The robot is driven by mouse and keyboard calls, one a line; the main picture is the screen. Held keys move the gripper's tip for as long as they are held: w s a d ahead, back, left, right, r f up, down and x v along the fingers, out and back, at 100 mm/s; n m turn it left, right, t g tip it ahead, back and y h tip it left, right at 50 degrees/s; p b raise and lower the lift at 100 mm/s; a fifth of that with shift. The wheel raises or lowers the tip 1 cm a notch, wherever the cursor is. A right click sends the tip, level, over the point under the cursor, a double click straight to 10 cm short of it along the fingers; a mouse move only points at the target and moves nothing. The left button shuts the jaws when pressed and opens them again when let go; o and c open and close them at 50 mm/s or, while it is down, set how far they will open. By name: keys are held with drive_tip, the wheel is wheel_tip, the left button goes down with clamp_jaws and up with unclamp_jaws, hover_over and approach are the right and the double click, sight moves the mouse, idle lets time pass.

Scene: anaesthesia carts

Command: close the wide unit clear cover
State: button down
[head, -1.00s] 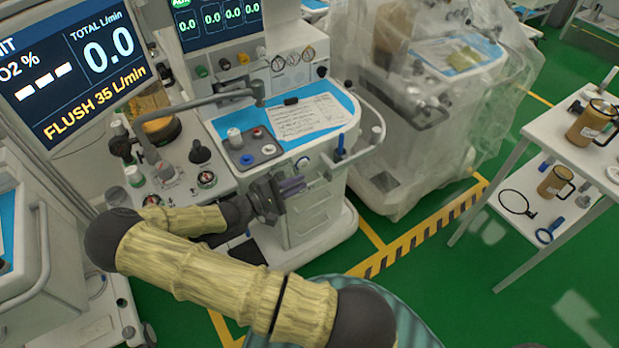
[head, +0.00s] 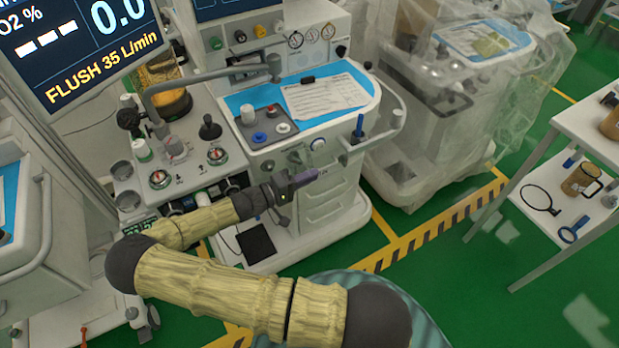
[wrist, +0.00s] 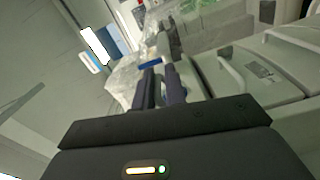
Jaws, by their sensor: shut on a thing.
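The wide unit is probably the white cart (head: 330,131) with a light blue top in the middle of the head view. I cannot make out its clear cover for sure. My gripper (head: 310,176) is in front of the cart's upper front, left of its drawers. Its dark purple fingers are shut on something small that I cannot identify. The wrist view shows the two fingers (wrist: 160,76) close together, with pale drawer fronts to their right; what lies between them is hidden.
A machine under a plastic sheet (head: 440,110) stands right of the cart. A white shelf table (head: 575,135) with mugs is at the far right. A bent grey rail (head: 200,77) rises over the left bench. Green floor with a yellow-black stripe (head: 430,232) is free in front.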

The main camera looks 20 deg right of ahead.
drive_tip(key=shift+w+a+r, duration=0.1)
drive_tip(key=shift+w+r, duration=0.1)
drive_tip(key=shift+w, duration=0.05)
drive_tip(key=c, duration=1.6)
unclamp_jaws()
drive_tip(key=shift+o, duration=0.2)
drive_tip(key=shift+f, duration=0.1)
drive_tip(key=shift+s, duration=0.1)
drive_tip(key=a, duration=0.7)
drive_tip(key=shift+s+a+b, duration=0.3)
drive_tip(key=shift+b, duration=0.15)
